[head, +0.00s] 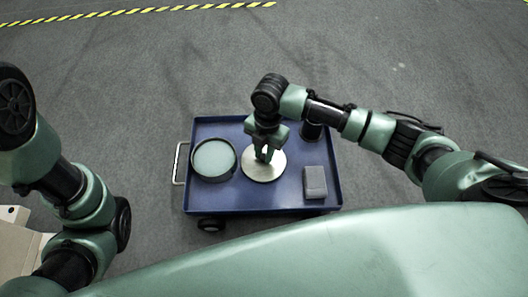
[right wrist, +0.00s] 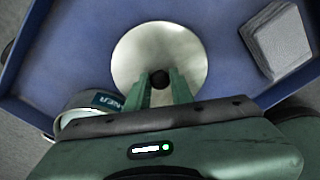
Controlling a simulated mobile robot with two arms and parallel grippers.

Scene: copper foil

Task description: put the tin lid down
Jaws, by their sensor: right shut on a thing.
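The tin lid (head: 264,168) is a round, pale silvery disc with a small black knob at its middle. My right gripper (head: 264,156) comes down over it from above and is shut on the knob. In the right wrist view the lid (right wrist: 185,50) lies flat below the fingers (right wrist: 160,82). It is over the blue cart tray; whether it touches the tray floor I cannot tell. An open round tin (head: 213,174) with a pale green inside stands just left of the lid. My left arm shows at the left, but its gripper is out of the picture.
The blue cart (head: 262,207) has a raised rim and a pale handle (head: 180,163) at its left. A grey block-like stack (head: 315,182) lies right of the lid. A dark cylinder (head: 311,131) stands at the back right. The tray's front middle is bare.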

